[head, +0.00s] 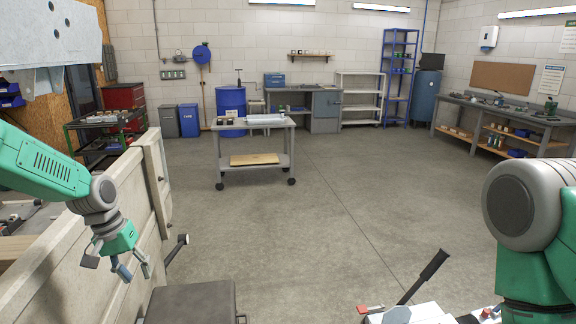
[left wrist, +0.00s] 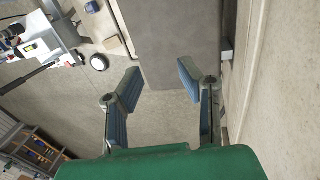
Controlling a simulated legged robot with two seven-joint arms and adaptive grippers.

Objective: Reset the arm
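My left arm comes in from the left in the head view, green with a grey wrist. Its gripper (head: 131,268) hangs low beside the pale trailer side wall (head: 75,255). In the left wrist view the gripper (left wrist: 162,88) is open, its two blue-padded fingers apart with nothing between them. The fingers point toward a grey flat-topped box (left wrist: 185,45). My right arm shows only as a large green and grey link at the right edge of the head view. Its gripper is out of the picture.
The grey box (head: 192,300) stands below, right of the left gripper. A black lever (head: 424,275) rises from white equipment at the bottom. A wheeled cart (head: 253,150) stands farther back. The concrete floor (head: 335,190) between is clear. A workbench (head: 510,125) lines the right wall.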

